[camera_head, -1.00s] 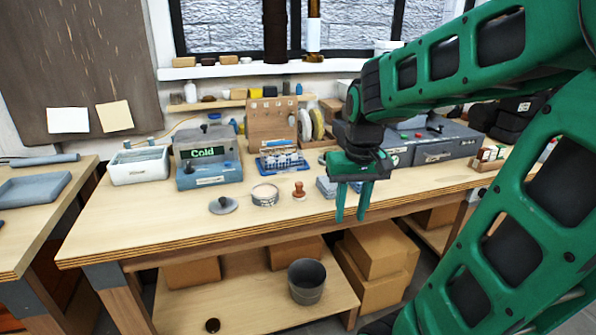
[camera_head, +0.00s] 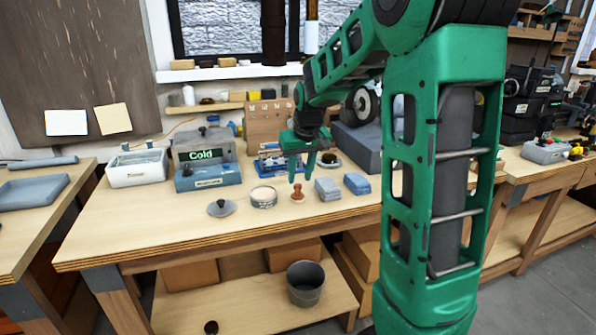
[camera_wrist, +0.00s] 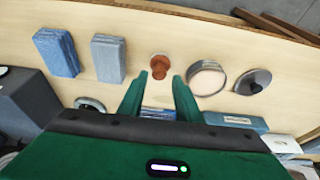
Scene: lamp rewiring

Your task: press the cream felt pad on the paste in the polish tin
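The polish tin (camera_head: 263,197) is open on the bench, a round metal tin with a pale fill; it also shows in the wrist view (camera_wrist: 207,79). A small reddish-brown knobbed tool (camera_head: 297,194) stands upright just right of it, and in the wrist view (camera_wrist: 159,59). It appears to be the felt pad's holder; no cream felt shows, so its underside is hidden. My gripper (camera_head: 301,177) is open and empty, pointing down above the tool. In the wrist view its fingertips (camera_wrist: 159,79) are spread, with the tool between and beyond them.
A grey lid with a knob (camera_head: 221,208) lies left of the tin. Behind are a blue-grey box with a "Cold" display (camera_head: 205,153) and a white tray (camera_head: 138,168). The bench front is clear.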

